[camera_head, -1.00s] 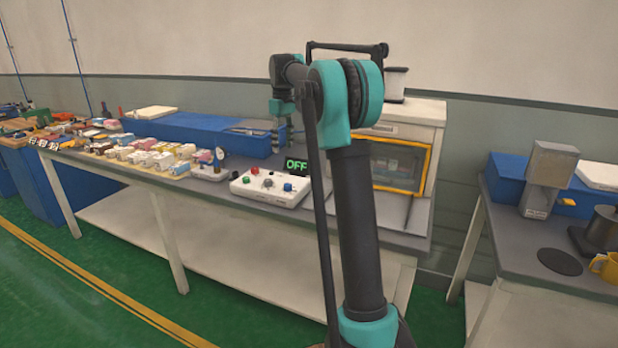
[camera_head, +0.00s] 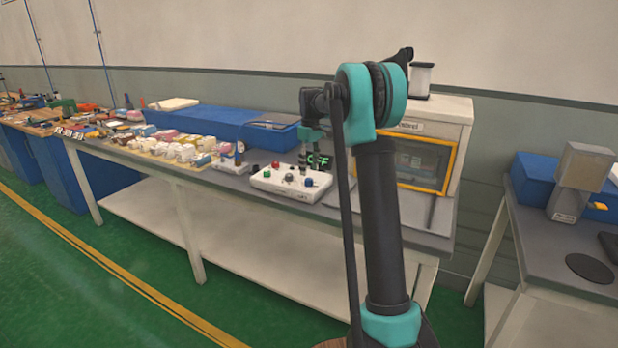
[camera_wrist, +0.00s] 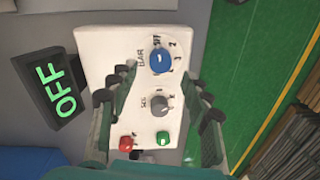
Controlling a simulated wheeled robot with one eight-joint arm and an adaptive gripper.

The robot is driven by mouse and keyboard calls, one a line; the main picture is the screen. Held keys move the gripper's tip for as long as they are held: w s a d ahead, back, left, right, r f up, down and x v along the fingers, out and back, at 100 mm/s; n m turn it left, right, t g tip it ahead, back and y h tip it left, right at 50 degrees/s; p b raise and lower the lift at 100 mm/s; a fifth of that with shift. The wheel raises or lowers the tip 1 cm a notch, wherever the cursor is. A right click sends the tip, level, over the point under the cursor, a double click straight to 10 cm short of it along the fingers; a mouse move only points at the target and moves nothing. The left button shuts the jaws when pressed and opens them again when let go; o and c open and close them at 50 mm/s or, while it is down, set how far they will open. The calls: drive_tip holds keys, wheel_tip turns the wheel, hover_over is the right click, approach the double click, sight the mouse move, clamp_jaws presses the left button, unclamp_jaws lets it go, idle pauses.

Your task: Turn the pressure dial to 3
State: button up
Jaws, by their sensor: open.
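The white control box (camera_head: 265,186) sits on the grey bench. In the wrist view the box (camera_wrist: 95,45) fills the middle, with a blue dial (camera_wrist: 161,61) marked "BAR" and small numbers around it. I cannot read its setting surely. A grey knob (camera_wrist: 160,105), a red button (camera_wrist: 125,143) and a green button (camera_wrist: 162,138) are on the same face. A display (camera_wrist: 55,88) beside the box reads OFF. My gripper (camera_wrist: 160,85) is open and empty, its fingers on either side of the knobs; it shows above the box in the head view (camera_head: 312,148). Contact cannot be told.
A blue bin (camera_head: 215,125) stands behind the box. Many small boxes (camera_head: 180,150) crowd the bench to the left. An orange-framed cabinet (camera_head: 455,135) stands to the right. Another table (camera_head: 540,240) is farther right, with green floor between.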

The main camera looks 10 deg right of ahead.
sight(309, 179)
drive_tip(key=shift+a+f, duration=0.1)
drive_tip(key=shift+f, duration=2.1)
clamp_jaws()
